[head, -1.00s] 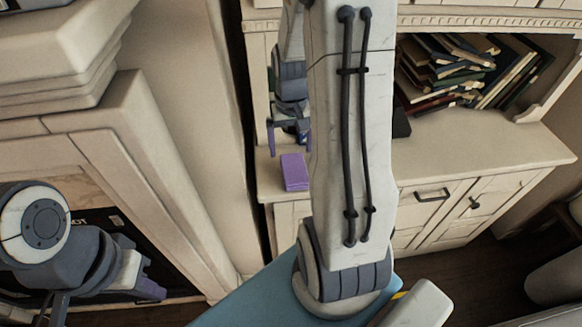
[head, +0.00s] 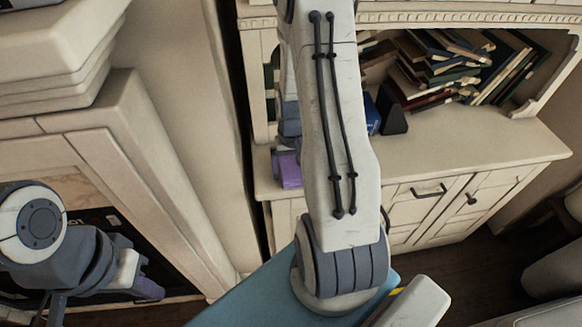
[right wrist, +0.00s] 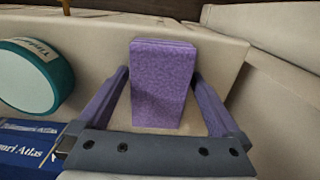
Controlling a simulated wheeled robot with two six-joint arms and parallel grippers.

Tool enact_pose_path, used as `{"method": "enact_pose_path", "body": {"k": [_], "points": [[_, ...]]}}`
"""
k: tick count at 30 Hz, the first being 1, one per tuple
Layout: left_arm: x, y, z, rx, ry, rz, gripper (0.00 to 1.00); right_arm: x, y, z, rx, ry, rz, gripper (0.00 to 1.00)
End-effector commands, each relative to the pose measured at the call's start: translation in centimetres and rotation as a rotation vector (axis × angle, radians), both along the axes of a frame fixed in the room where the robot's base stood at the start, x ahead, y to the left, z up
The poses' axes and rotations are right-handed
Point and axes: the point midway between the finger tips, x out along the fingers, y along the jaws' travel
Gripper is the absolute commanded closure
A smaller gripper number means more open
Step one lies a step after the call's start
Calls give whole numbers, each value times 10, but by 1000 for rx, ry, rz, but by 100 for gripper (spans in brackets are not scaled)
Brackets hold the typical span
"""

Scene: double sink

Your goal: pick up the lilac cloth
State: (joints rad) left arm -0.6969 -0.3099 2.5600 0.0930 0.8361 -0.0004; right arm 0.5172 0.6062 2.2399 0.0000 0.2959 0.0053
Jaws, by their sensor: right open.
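The lilac cloth (right wrist: 162,85) is a folded block on the cream cabinet top. In the right wrist view it lies between the two purple fingers of my right gripper (right wrist: 160,73), which is open with a gap on each side. In the head view the cloth (head: 291,174) shows at the cabinet's left end, partly hidden by my right gripper and arm. My left gripper (head: 146,288) is at the lower left, far from the cloth; its jaw gap is not clear.
A teal round container (right wrist: 35,78) and a blue atlas (right wrist: 35,145) are left of the cloth in the right wrist view. Books (head: 455,65) fill the shelf at the back right. The cabinet top (head: 450,150) is clear on the right.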

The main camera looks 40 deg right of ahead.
Motion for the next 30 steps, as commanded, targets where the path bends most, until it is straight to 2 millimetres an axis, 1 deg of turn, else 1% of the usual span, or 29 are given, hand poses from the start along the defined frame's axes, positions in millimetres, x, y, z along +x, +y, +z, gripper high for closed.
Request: {"method": "enact_pose_path", "body": {"k": [3,4,5,6,8,9,17,20,23,26,28,30], "points": [[0,0,0,0,0,0,100,0,0,0,0,-1,0,0],[0,0,0,0,0,0,100,0,0,0,0,-1,0,4],[0,0,0,0,0,0,100,0,0,0,0,-1,0,15],[0,0,0,0,0,0,100,0,0,0,0,-1,0,31],[0,0,0,0,0,0,100,0,0,0,0,-1,0,54],[0,0,0,0,0,0,100,0,0,0,0,-1,0,69],[0,0,0,0,0,0,100,0,0,1,0,-1,0,69],[0,0,0,0,0,0,100,1,0,5,-1,-3,0,69],[0,0,0,0,0,0,100,1,-1,14,-2,-3,0,69],[0,0,-1,0,0,0,100,1,-1,29,-3,-6,0,69],[0,0,-1,0,0,0,100,2,-1,44,-4,-8,0,69],[0,0,-3,0,0,0,100,-14,-8,51,-2,-4,-7,69]]}}
